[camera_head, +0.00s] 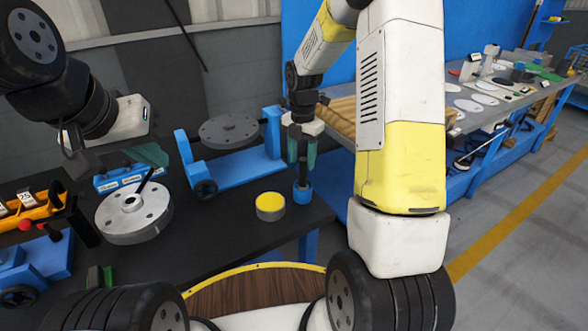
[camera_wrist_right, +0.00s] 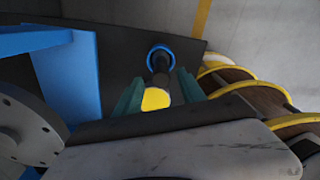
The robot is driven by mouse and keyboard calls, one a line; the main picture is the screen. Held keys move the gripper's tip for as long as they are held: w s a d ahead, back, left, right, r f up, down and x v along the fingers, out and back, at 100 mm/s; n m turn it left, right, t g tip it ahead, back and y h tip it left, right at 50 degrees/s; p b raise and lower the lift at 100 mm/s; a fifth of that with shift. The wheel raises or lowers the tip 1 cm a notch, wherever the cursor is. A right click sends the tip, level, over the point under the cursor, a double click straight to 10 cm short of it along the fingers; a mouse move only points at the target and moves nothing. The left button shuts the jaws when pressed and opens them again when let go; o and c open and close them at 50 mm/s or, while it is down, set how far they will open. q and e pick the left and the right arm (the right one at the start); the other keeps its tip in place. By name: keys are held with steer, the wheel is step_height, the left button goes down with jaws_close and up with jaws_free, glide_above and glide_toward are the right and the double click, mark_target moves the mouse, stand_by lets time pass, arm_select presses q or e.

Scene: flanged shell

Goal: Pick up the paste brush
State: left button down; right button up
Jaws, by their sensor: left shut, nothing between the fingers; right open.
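The paste brush (camera_head: 303,172) appears as a dark upright handle standing in a small blue holder (camera_head: 302,194) near the table's right edge. In the right wrist view, the dark handle (camera_wrist_right: 161,74) rises from the blue ring-shaped holder (camera_wrist_right: 160,54). My right gripper (camera_head: 302,157) is open, pointing down over the brush, with its green fingers on either side of the handle's upper part. The fingers also show in the right wrist view (camera_wrist_right: 159,92); contact cannot be told. My left gripper (camera_head: 150,155) is shut and empty above the grey flanged disc, at the left.
A yellow-topped tin (camera_head: 270,206) stands left of the holder. A grey flanged disc (camera_head: 133,215) lies on the dark table, with a thin dark rod at its hub. A blue stand (camera_head: 235,172) carries another grey disc (camera_head: 228,131). An orange rack (camera_head: 32,209) is at far left.

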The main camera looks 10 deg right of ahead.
mark_target(303, 177)
steer(key=f, duration=0.7)
steer(key=shift+d+f, duration=0.25)
steer(key=shift+f, duration=0.05)
jaws_close()
